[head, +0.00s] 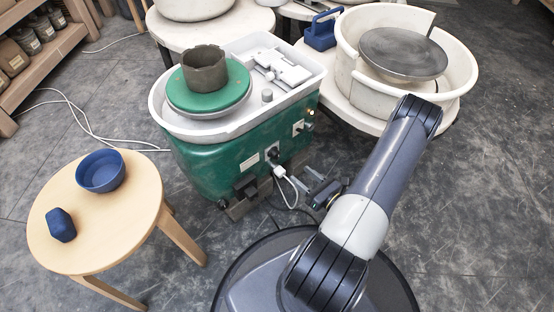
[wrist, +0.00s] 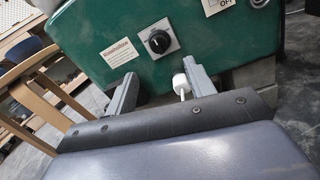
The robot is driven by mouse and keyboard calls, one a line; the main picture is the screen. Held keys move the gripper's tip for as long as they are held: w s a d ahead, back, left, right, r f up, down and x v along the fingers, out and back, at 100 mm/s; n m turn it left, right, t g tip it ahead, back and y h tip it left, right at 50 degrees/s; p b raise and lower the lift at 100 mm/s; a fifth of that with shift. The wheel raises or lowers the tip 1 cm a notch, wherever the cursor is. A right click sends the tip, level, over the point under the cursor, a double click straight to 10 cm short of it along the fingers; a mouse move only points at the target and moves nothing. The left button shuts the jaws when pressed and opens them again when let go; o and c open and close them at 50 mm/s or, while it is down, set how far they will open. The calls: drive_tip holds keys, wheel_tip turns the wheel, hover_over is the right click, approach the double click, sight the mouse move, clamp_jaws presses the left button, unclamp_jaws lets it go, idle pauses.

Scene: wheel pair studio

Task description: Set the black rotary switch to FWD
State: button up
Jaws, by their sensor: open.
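The black rotary switch (wrist: 158,42) is a round knob on a silver plate on the front of the green wheel machine (head: 205,165). In the head view the switch (head: 273,154) shows small above a white plug. The marks around it are too small to read, so I cannot tell its setting. My gripper (wrist: 160,72) is open and empty. Its two fingers point at the green panel, with the switch between and beyond their tips. In the head view my gripper (head: 308,184) is low, to the right of and apart from the switch.
A white plug (wrist: 180,82) with a cable hangs near the right finger. A second switch (head: 298,128) sits further right on the panel. A wooden stool (head: 125,225) with a blue bowl (head: 101,171) stands left. A white-basin wheel (head: 375,95) stands behind my arm.

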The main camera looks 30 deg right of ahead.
sight(275, 154)
drive_tip(key=b+x, duration=0.3)
drive_tip(key=x, duration=0.7)
drive_tip(key=shift+w+a, duration=0.15)
drive_tip(key=shift+w, duration=0.15)
drive_tip(key=c, duration=1)
drive_tip(key=shift+o, duration=0.2)
